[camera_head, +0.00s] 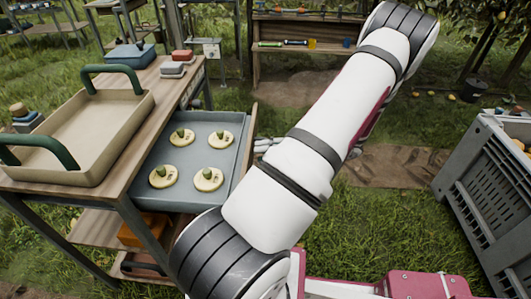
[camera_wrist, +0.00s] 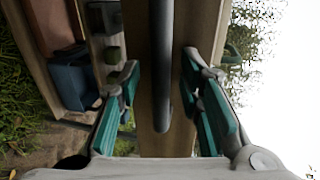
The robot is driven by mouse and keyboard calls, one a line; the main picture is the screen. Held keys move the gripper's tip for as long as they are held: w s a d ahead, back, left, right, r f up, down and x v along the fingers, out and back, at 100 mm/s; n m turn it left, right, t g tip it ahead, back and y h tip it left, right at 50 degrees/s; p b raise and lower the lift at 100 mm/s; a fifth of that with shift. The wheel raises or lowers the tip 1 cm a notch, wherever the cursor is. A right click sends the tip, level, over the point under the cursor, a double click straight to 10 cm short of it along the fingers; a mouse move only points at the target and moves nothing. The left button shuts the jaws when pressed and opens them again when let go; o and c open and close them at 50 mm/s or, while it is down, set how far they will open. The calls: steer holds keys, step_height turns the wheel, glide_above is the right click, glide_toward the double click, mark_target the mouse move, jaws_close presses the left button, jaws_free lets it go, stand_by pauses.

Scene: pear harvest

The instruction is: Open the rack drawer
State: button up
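The rack (camera_head: 128,180) is a wooden-topped stand at the left of the head view. Its grey-blue drawer (camera_head: 190,128) stands pulled out to the right, with several pale round discs bearing green pieces inside. The drawer's wooden front (camera_head: 249,135) faces my arm. In the wrist view a dark bar handle (camera_wrist: 162,70) runs along the wooden board. My gripper (camera_wrist: 160,80) is open, its teal-padded fingers on either side of the handle with visible gaps. In the head view my arm hides most of the gripper and the handle.
A beige tray (camera_head: 85,125) with green handles sits on the rack top. Orange and dark items (camera_head: 145,230) lie on the lower shelf. A grey crate (camera_head: 485,190) stands at the right. Grass lies open between it and my arm.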

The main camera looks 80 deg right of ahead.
steer(key=v, duration=1.2)
stand_by(0.4)
